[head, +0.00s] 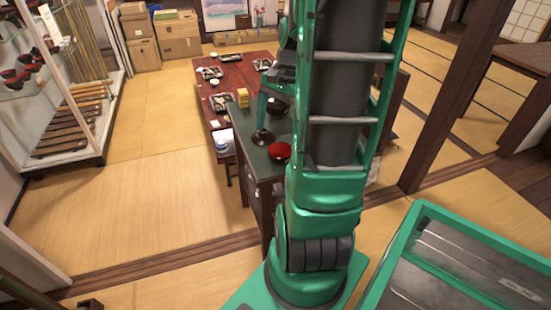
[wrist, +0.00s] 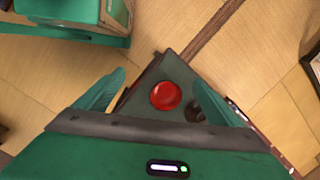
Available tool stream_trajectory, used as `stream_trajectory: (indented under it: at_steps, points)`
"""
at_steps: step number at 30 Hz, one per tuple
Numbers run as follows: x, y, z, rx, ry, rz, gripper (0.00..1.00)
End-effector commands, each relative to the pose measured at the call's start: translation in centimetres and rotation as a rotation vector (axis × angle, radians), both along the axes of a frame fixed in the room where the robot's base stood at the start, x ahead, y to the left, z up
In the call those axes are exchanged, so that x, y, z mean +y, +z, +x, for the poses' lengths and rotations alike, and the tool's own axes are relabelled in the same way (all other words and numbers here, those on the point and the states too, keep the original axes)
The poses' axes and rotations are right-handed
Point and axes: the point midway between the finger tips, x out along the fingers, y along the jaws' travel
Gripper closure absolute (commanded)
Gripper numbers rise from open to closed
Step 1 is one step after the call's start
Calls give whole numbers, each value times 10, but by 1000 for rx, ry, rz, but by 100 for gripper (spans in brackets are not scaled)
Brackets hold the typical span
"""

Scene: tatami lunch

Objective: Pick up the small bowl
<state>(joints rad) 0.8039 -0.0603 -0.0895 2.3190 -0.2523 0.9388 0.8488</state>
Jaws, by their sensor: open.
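A red bowl (head: 279,151) sits near the front end of a dark-topped cabinet (head: 250,158). It also shows in the wrist view (wrist: 165,95), below and between my fingers. A dark bowl-like thing (head: 262,138) stands behind it to the left, and another dark bowl (head: 277,105) sits farther back, partly hidden by my arm. I cannot tell for certain which one is the small bowl. My gripper (wrist: 160,78) is open and empty, pointing down above the cabinet. Its right finger partly covers a dark thing (wrist: 193,112) beside the red bowl.
A long reddish table (head: 235,75) with several dishes and trays stands behind the cabinet. A yellow block (head: 243,97) lies near its front end. A glass display case (head: 70,90) is at left and a wooden post (head: 455,100) at right. Tatami floor (head: 140,195) at left is clear.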

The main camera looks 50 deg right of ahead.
Motion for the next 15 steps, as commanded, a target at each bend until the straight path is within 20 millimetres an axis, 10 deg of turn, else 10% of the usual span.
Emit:
stream_trajectory:
  at_steps: [15]
  points:
    - [-99, -41, 20, -18, -681, 246, 12]
